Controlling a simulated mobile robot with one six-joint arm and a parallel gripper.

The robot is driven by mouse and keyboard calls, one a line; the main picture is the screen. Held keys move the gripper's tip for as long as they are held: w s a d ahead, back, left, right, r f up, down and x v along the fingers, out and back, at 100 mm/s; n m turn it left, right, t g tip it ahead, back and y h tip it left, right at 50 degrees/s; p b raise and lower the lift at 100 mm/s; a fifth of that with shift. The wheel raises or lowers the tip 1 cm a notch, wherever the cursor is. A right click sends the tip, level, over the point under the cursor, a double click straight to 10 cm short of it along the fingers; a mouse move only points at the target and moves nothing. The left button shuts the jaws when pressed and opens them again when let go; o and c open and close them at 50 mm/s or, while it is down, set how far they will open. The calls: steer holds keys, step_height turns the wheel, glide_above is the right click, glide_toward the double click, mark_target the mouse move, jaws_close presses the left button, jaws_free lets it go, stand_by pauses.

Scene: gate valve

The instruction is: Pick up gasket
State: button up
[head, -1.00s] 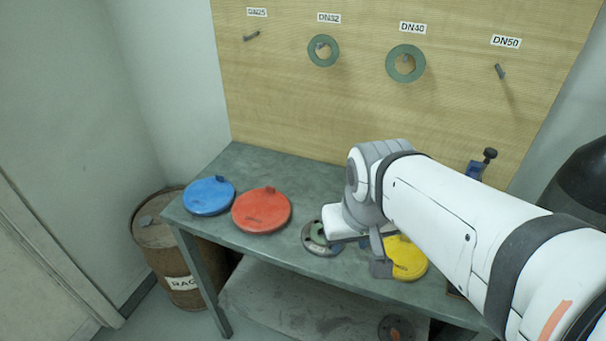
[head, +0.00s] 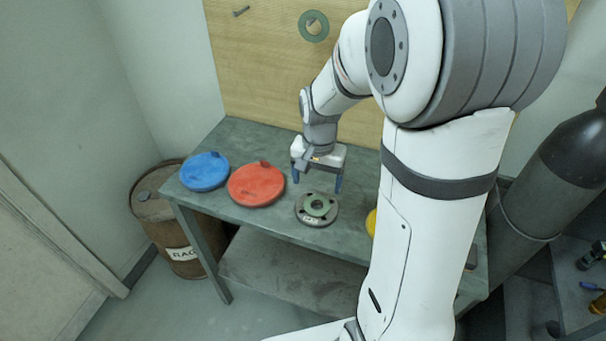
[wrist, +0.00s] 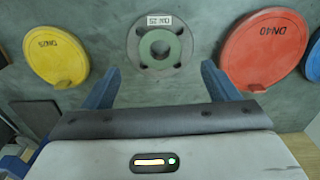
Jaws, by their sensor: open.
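A green ring gasket (head: 317,206) lies flat on a round grey bolted flange on the bench. In the wrist view the gasket (wrist: 160,40) sits centred on the flange (wrist: 134,48), beyond and between my fingertips. The flange carries a small white label (wrist: 159,20). My gripper (head: 317,185) points down with its two blue fingers apart and empty. It hangs above the bench, just behind the gasket in the head view and not touching it. The fingers also show in the wrist view (wrist: 160,76).
A blue cover (head: 205,171) and a red cover (head: 256,184) lie left of the flange; a yellow cover (head: 371,222) is mostly hidden by my arm. Another green ring (head: 314,26) hangs on the board. A barrel (head: 165,230) stands left of the bench.

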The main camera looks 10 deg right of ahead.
mark_target(316, 206)
steer(key=shift+m, duration=0.3)
steer(key=shift+w+d+f+p, duration=0.15)
steer(key=shift+f+p, duration=0.15)
steer(key=shift+f, duration=1.15)
steer(key=shift+w+f+p, duration=0.15)
steer(key=shift+f+p, duration=0.1)
steer(key=shift+f, duration=1.2)
steer(key=shift+w+d+f+p, duration=0.15)
steer(key=shift+f+p, duration=0.15)
steer(key=shift+f, duration=1.15)
steer(key=shift+c, duration=0.4)
steer(key=c, duration=1)
step_height(316, 206, up, 10)
steer(key=shift+r+b, duration=0.1)
steer(key=shift+b, duration=0.55)
